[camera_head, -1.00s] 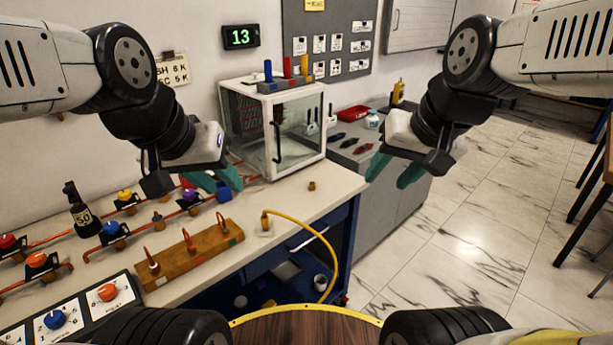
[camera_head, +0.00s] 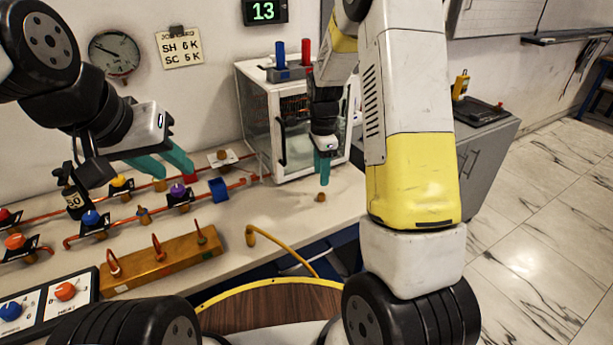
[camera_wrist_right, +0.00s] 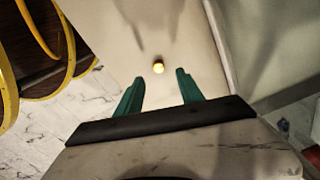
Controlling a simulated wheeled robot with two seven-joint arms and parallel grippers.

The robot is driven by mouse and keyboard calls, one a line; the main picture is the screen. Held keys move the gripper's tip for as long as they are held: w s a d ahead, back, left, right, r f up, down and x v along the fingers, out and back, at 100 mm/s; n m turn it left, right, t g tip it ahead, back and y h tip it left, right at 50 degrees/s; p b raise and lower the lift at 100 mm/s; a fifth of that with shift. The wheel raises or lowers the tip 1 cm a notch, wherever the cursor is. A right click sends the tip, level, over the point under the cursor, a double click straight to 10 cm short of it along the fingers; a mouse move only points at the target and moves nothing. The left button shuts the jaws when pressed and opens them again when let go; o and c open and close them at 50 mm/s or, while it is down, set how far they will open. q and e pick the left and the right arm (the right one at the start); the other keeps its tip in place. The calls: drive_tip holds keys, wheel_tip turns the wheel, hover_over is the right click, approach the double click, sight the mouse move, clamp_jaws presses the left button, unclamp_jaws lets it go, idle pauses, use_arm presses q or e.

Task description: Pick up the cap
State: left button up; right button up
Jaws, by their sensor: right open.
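The cap (camera_head: 320,197) is a small brass-coloured piece on the bench top, near its right end in front of the glass cabinet. In the right wrist view the cap (camera_wrist_right: 158,67) shows ahead of the fingertips, between their lines. My right gripper (camera_head: 323,170) points down just above the cap, apart from it. In the right wrist view its teal fingers (camera_wrist_right: 158,82) are spread with nothing between them. My left gripper (camera_head: 190,168) is over the pipework at the left, its teal fingers apart and empty.
The glass cabinet (camera_head: 262,130) stands close behind the cap. The bench around the cap is clear.

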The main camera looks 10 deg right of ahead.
sight(321, 194)
wheel_tip(321, 194, down, 8)
drive_tip(key=shift+s+r, duration=0.15)
clamp_jaws()
idle(0.3)
